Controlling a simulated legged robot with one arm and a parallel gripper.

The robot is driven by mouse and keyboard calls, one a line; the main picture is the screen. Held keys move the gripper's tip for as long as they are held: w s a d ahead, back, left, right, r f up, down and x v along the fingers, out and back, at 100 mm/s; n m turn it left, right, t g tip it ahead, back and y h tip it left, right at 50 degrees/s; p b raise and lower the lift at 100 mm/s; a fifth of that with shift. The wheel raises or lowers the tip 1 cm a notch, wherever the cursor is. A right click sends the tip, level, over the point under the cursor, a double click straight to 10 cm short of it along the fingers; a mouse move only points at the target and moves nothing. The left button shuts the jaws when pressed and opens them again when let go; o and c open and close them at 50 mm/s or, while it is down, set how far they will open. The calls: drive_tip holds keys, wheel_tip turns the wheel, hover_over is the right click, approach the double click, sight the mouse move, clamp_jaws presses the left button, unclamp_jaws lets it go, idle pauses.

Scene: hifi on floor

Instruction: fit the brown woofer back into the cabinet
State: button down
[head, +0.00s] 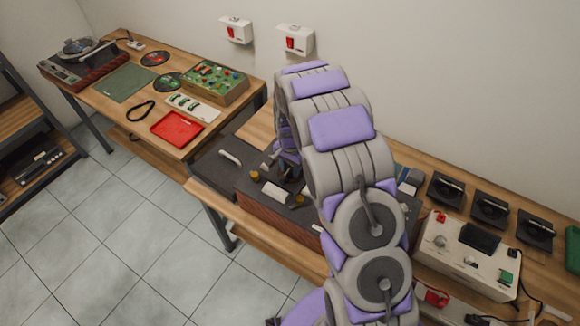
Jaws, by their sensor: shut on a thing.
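The cabinet seems to be the long dark box with a reddish-brown side (276,220), lying on the right bench. My gripper (287,172) is low over its dark top, partly covered by my own arm. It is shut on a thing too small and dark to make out. I cannot pick out the brown woofer for sure. On the dark top are a white cylinder (276,193) and small yellow-brown round pieces (299,201). A pale handle-like piece (230,157) lies to the left.
The left bench (215,133) bears a turntable (82,62), a red tray (177,128) and a green-topped box (212,83). Right of my arm are several black units (490,208) and a white device (468,257). The tiled floor (130,220) in front is clear.

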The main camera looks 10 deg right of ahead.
drive_tip(key=c, duration=0.6)
unclamp_jaws()
wheel_tip(320, 180, up, 17)
drive_tip(key=shift+w+r+p, duration=0.1)
drive_tip(key=shift+r+p, duration=0.05)
drive_tip(key=shift+p, duration=0.65)
wheel_tip(320, 180, up, 8)
drive_tip(key=p, duration=0.3)
